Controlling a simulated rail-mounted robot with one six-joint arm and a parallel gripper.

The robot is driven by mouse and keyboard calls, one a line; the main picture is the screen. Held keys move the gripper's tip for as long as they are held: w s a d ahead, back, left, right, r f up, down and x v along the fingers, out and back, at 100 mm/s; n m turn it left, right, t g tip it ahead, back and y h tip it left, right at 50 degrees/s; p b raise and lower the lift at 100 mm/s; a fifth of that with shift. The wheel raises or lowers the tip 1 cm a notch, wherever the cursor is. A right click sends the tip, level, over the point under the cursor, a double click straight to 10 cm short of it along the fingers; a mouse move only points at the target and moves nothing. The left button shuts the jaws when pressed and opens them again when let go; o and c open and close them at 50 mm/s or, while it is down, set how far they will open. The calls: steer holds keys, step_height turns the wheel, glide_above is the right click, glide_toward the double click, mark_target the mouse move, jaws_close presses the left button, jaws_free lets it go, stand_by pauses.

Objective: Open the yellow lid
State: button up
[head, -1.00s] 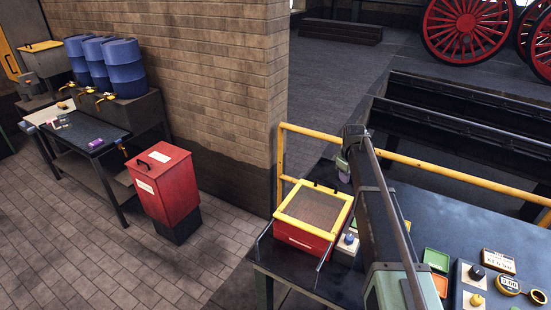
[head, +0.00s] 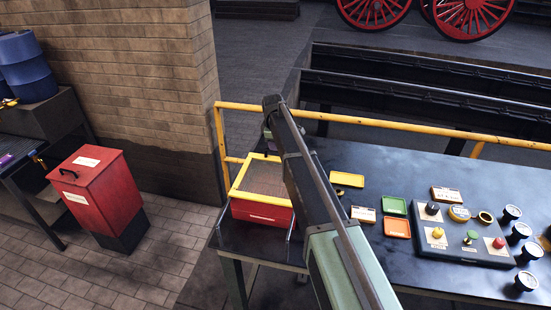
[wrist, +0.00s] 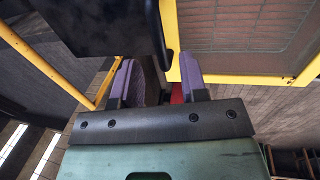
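The yellow lid (head: 236,177) is a yellow frame around a brown mesh panel. It lies flat and shut on a red box (head: 262,213) at the left end of the dark workbench. In the wrist view, the lid's yellow frame (wrist: 237,80) and mesh fill the upper right. A black curved bar, seemingly the lid's handle (wrist: 157,30), comes down close to the fingers. My gripper (wrist: 158,80) has two purple fingers standing apart, with nothing clearly held between them. In the head view, my gripper (head: 267,130) is near the lid's far edge, partly hidden by my arm.
A yellow rail (head: 390,126) runs along the bench's back edge, near my gripper. Small trays, including a green one (head: 394,205), and a control panel (head: 462,235) with knobs lie to the right. A red bin (head: 98,190) stands on the floor at left.

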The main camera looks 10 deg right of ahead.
steer(key=f, duration=0.1)
steer(key=f+b, duration=0.1)
steer(key=f, duration=0.1)
steer(key=shift+w+d+f+b, duration=0.2)
steer(key=shift+w+f+b, duration=0.1)
steer(key=shift+b, duration=0.1)
steer(key=shift+r, duration=0.1)
jaws_close()
steer(key=shift+s, duration=0.1)
glide_above(265, 188)
stand_by(0.3)
